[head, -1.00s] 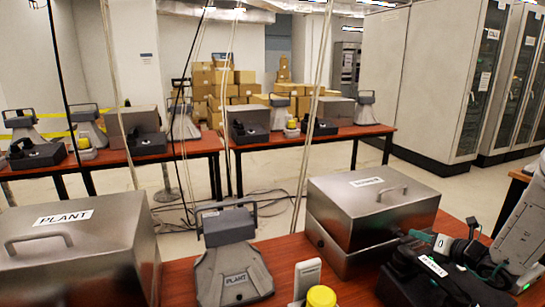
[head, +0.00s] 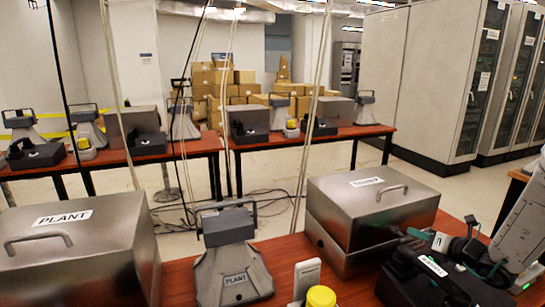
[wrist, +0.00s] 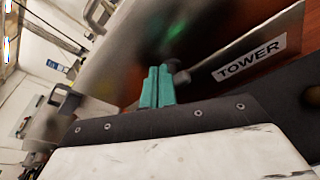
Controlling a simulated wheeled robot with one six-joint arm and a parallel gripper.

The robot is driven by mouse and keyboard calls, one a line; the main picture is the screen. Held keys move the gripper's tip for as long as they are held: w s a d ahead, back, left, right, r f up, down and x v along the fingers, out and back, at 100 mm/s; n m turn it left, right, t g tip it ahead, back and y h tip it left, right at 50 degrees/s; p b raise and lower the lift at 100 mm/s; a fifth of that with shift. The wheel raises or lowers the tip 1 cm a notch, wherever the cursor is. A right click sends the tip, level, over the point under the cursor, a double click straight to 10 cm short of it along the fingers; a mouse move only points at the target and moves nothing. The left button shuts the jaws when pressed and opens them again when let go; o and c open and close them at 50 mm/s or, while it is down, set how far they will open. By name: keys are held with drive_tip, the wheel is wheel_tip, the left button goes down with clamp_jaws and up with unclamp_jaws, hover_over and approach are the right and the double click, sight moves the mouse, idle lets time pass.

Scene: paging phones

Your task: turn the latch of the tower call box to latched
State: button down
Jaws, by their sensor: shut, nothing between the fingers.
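The tower call box is a steel box (head: 345,222) with a lid handle and a blurred label, on the red-brown table at the right of the head view. Its steel face (wrist: 135,45) fills the upper part of the wrist view, with a green glow on it. My gripper (head: 418,233) is by the box's right side. In the wrist view my gripper's teal fingers (wrist: 156,85) are together and empty. A dark knob-like part (wrist: 181,78), perhaps the latch, sits right beside the fingertips; contact and its turn position cannot be told. A TOWER label (wrist: 250,58) lies to the right.
A black device (head: 405,275) with a white label stands in front of the box, partly behind my arm. A PLANT steel box (head: 85,250), a grey PLANT unit (head: 232,270), a white handset (head: 307,278) and a yellow knob (head: 321,297) share the table. Cables hang from above.

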drive_tip(key=shift+s+a+f+v, duration=0.1)
drive_tip(key=shift+f+v, duration=0.05)
drive_tip(key=shift+v, duration=0.85)
drive_tip(key=shift+s+a+f+v, duration=0.1)
drive_tip(key=shift+f+v, duration=0.1)
drive_tip(key=shift+v, duration=0.75)
drive_tip(key=shift+s+a+f+v, duration=0.1)
drive_tip(key=shift+f+v, duration=0.05)
drive_tip(key=shift+v, duration=0.85)
drive_tip(key=shift+d, duration=0.1)
drive_tip(key=d, duration=0.1)
drive_tip(key=d+f, duration=0.1)
drive_tip(key=d, duration=0.1)
drive_tip(key=shift+w+f, duration=0.15)
drive_tip(key=shift+f, duration=0.15)
drive_tip(key=shift+w+a, duration=0.4)
drive_tip(key=shift+w, duration=0.7)
drive_tip(key=shift+w+a, duration=0.35)
drive_tip(key=shift+w, duration=0.75)
drive_tip(key=shift+w+a, duration=0.4)
drive_tip(key=shift+w, duration=0.65)
drive_tip(key=shift+s+a+f, duration=0.25)
drive_tip(key=shift+a+f, duration=0.1)
drive_tip(key=shift+a, duration=0.15)
